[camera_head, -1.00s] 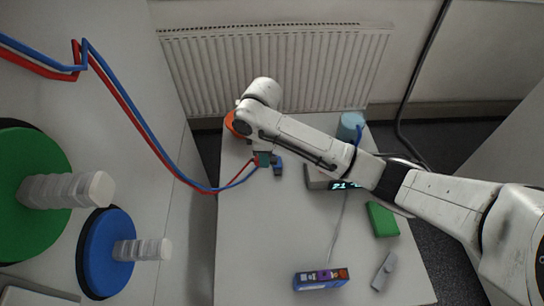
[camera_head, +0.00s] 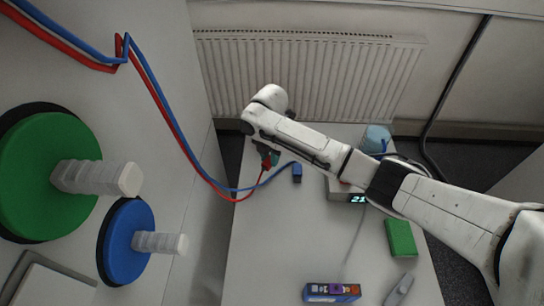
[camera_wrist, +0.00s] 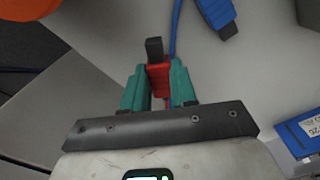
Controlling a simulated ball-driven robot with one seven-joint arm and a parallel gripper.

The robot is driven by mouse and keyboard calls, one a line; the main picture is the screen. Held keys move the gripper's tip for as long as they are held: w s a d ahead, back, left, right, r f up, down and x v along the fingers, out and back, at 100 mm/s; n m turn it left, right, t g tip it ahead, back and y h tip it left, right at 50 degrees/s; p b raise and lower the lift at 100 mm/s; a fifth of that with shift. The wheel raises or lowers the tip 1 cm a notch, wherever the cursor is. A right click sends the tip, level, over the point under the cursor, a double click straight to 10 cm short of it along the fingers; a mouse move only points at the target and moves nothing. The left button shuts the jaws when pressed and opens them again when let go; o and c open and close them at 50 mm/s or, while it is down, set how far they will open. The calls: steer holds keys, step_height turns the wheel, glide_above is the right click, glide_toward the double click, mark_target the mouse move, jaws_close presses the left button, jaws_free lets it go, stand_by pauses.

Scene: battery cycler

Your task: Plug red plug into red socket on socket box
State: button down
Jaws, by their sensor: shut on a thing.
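My gripper (camera_wrist: 158,82) is shut on the red plug (camera_wrist: 159,72); its green fingers press the plug's two sides. A dark tip sticks out beyond the fingers in the wrist view. In the head view the red plug (camera_head: 266,163) shows below the end of my arm, over the left far part of the table, with the red cable trailing left. A grey box with a lit display (camera_head: 347,191) stands to its right, partly hidden by my arm. I cannot make out a red socket or tell which box is the socket box.
The blue plug (camera_head: 297,172) lies on the white table (camera_head: 285,245) right of my gripper. A blue box (camera_head: 332,292), a green block (camera_head: 401,238), a grey object (camera_head: 399,289) and a blue cylinder (camera_head: 376,139) stand further right. The table's near left part is clear.

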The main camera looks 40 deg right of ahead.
mark_target(270, 166)
steer(key=shift+f+b, duration=2.1)
steer(key=shift+f, duration=0.2)
steer(key=c, duration=0.8)
jaws_free()
step_height(270, 166, up, 11)
steer(key=shift+f+b, duration=0.1)
steer(key=shift+b, duration=0.2)
